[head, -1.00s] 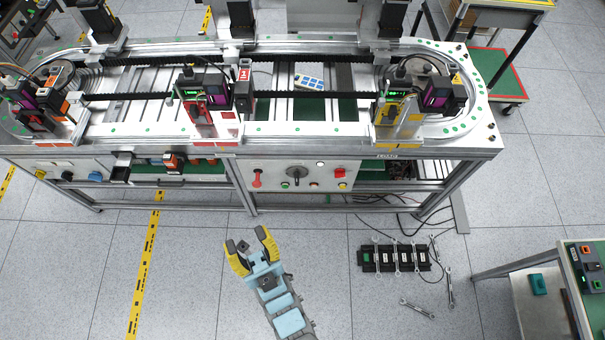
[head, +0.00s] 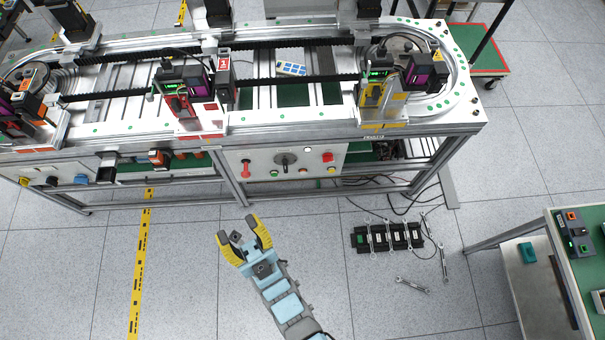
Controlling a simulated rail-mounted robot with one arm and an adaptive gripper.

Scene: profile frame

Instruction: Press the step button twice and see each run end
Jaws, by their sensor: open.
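A pale control panel (head: 262,160) is on the front of the conveyor bench. It carries a green button (head: 274,174), a black rotary knob (head: 286,160), a small red button (head: 303,171), a yellow button (head: 332,170), a white button (head: 307,150), a larger red button (head: 327,157) and a red switch (head: 246,168). Their labels are too small to read, so I cannot tell which is the step button. My gripper (head: 238,228), with yellow fingers, is open and empty. It shows below the panel in the picture, apart from it.
The conveyor bench (head: 300,125) holds several stations, including a red one (head: 180,105) and a yellow one (head: 374,95). Wrenches and a black terminal block (head: 388,237) lie on the floor at right. A side table (head: 585,255) stands at lower right. Floor around my gripper is clear.

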